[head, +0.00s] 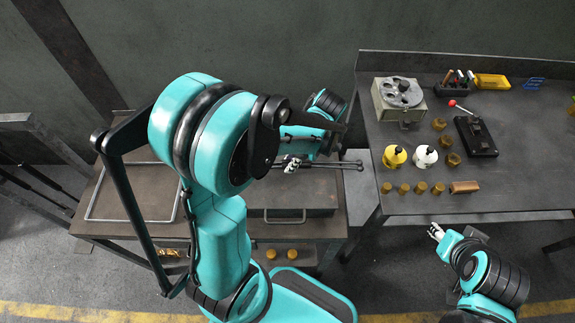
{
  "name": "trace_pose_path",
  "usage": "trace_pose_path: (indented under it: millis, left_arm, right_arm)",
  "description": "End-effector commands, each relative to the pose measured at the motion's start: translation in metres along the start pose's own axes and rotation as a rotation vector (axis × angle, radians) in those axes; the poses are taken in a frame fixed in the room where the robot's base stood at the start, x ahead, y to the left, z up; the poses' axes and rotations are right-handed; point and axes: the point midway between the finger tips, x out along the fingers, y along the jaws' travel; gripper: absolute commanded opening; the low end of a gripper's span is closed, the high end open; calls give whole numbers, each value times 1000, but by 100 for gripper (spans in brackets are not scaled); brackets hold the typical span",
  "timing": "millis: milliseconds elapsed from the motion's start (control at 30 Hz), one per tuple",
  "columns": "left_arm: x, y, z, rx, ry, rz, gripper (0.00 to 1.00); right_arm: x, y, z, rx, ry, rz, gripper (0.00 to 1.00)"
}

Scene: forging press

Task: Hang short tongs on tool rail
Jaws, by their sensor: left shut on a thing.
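My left gripper (291,163) is over the back right part of the brown bench, shut on the short tongs. The tongs (335,165) are dark and thin and lie level, reaching right past the bench's edge to a small end near the grey table. Their left part is hidden by my gripper and arm. I cannot pick out the tool rail for sure; my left arm covers much of the bench. My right gripper (437,232) is small at the lower right, in front of the grey table, apart from the tongs; its jaw opening is unclear.
The brown bench (120,235) has a metal frame (130,205) on its left. The grey table (420,208) holds a grey device (398,98), two bottles (424,157), several brass pieces (420,188) and a lever tool (476,135). Dark rods (48,180) stand at the far left.

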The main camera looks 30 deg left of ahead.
Motion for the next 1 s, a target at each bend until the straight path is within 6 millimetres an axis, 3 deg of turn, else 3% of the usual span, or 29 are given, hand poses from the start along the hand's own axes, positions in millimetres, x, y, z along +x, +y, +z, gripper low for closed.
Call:
trace_pose_path:
  millis: [700,1000]
  left_arm:
    - [-73,-1,-26,2,2,-3,0]
    - [-77,-1,-28,2,3,-3,0]
  right_arm:
    - [-49,0,-35,0,0,0,40]
    - [-51,0,-36,0,0,0,40]
